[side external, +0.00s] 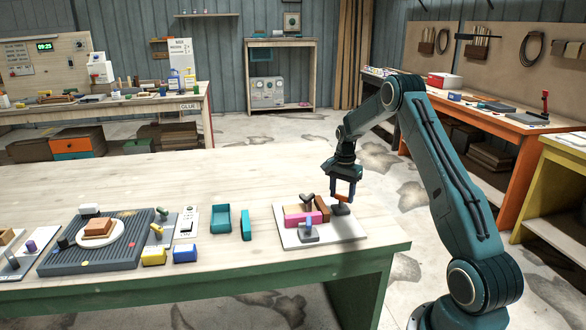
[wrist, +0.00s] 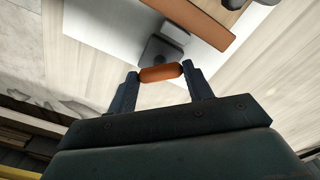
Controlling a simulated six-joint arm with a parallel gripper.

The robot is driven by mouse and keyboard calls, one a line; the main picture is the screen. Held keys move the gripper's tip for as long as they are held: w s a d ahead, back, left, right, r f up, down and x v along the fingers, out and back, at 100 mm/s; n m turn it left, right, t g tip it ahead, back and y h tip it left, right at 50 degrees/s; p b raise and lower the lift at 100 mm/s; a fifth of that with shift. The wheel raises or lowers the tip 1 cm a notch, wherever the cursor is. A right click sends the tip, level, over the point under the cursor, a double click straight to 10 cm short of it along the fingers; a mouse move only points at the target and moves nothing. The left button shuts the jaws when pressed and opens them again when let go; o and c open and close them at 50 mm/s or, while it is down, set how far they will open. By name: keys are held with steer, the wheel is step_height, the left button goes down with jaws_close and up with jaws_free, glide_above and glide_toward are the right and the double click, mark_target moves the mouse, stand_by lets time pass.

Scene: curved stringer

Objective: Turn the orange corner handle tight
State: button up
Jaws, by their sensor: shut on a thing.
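The orange corner handle (wrist: 160,73) lies between the two fingertips of my gripper (wrist: 160,76) in the wrist view, and both fingers touch its ends. In the side view my gripper (side external: 344,187) points down at the right end of the white board (side external: 345,232), shut on the orange handle (side external: 344,196). A dark grey clamp base (side external: 341,209) sits just below the handle; it also shows in the wrist view (wrist: 162,52). How tight the handle is cannot be told.
On the board are a pink block (side external: 302,216), a brown curved strip (side external: 322,208) and another grey clamp (side external: 308,234). Teal trays (side external: 221,218) stand to the left. Further left are a grey ribbed mat (side external: 122,262) and yellow and blue blocks. The back of the table is clear.

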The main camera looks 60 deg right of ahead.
mark_target(342, 195)
steer(key=m, duration=0.5)
steer(key=shift+m, duration=0.4)
steer(key=m, duration=0.5)
steer(key=shift+m, duration=0.3)
steer(key=o, duration=1)
steer(key=shift+r, duration=0.15)
step_height(342, 195, up, 14)
steer(key=shift+f, duration=0.2)
